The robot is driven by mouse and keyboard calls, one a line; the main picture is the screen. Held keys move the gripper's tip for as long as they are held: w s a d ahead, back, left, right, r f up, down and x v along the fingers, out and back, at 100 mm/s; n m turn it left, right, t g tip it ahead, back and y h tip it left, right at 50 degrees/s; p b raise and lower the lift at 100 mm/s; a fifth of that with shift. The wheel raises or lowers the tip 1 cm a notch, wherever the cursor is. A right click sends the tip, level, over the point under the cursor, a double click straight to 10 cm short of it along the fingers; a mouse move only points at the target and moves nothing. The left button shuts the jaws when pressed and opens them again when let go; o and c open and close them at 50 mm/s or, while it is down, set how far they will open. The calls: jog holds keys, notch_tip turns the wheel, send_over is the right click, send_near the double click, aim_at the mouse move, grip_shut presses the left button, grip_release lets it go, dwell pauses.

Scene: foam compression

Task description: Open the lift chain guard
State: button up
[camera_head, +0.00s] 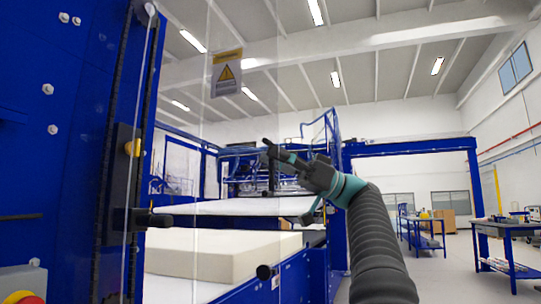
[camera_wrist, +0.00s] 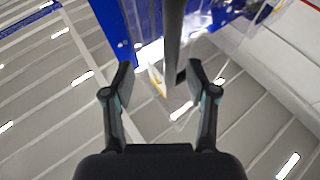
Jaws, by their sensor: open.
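The guard looks like a clear upright panel (camera_head: 205,120) in front of the blue machine frame at the left. It bears a yellow and white warning sign (camera_head: 227,73), part of which seems to show in the wrist view (camera_wrist: 155,82). A dark chain (camera_head: 108,130) runs up the blue frame beside a black vertical fitting (camera_head: 121,185) with a yellow part.
A white foam block (camera_head: 220,252) lies on the machine bed behind the panel. A blue gantry (camera_head: 410,148) stands behind my arm. A blue workbench (camera_head: 505,240) is at the right, with open floor before it.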

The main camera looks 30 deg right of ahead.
jog(key=shift+r, duration=0.15)
jog(key=v, duration=1.2)
jog(key=shift+s, duration=0.15)
dwell(0.3)
